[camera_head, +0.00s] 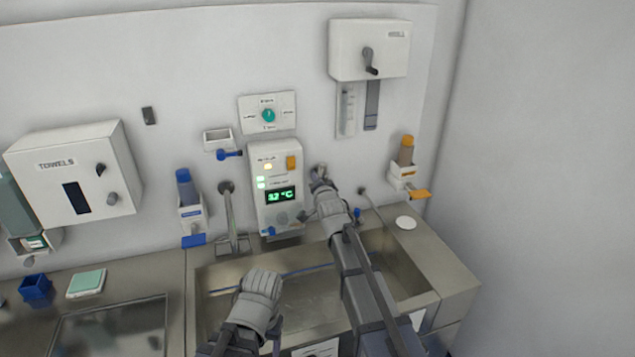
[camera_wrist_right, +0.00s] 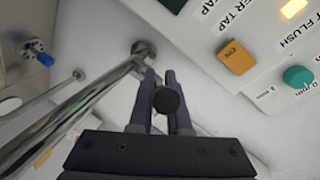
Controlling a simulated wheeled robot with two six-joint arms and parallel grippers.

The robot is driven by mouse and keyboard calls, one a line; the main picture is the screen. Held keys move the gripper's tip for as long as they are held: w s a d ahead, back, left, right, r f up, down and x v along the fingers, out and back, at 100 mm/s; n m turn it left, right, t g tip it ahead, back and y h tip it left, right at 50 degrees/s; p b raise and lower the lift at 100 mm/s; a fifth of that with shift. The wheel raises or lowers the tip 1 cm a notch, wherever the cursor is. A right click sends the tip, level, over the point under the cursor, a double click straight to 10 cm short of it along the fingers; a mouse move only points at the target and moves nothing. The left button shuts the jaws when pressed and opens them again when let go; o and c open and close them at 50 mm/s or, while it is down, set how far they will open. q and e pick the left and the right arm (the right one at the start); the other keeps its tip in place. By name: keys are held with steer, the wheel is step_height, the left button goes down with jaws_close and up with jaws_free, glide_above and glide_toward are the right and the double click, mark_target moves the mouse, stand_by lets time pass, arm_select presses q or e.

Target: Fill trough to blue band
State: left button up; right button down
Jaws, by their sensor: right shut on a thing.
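The steel trough (camera_head: 398,262) lies below the wall panel, with a thin blue band (camera_head: 303,271) along its inner back wall. I cannot tell the water level in it. My right gripper (camera_head: 320,178) is raised to the wall just right of the panel. In the right wrist view its fingers (camera_wrist_right: 166,98) are shut on a dark round knob (camera_wrist_right: 167,101), in front of a chrome pipe (camera_wrist_right: 100,88). My left gripper (camera_head: 262,285) hangs over the trough's front left part; its fingertips do not show clearly.
The white control panel (camera_head: 275,165) has a lit green display and an orange switch (camera_head: 291,163), marked ON in the wrist view. A chrome spout (camera_head: 230,215) stands left of it. Bottle dispensers (camera_head: 186,190) (camera_head: 405,155) flank the trough. A towel box (camera_head: 65,160) hangs left.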

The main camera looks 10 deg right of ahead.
steer(key=c, duration=1.2)
jaws_free()
steer(key=shift+f, duration=0.1)
steer(key=shift+c, duration=0.2)
steer(key=o, duration=0.4)
steer(key=shift+w+a, duration=0.15)
steer(key=shift+a, duration=0.05)
steer(key=shift+c, duration=0.2)
steer(key=shift+d, duration=0.1)
steer(key=shift+s, duration=0.4)
steer(key=p+v, duration=0.1)
steer(key=v, duration=0.6)
steer(key=shift+p, duration=0.4)
steer(key=shift+s, duration=0.1)
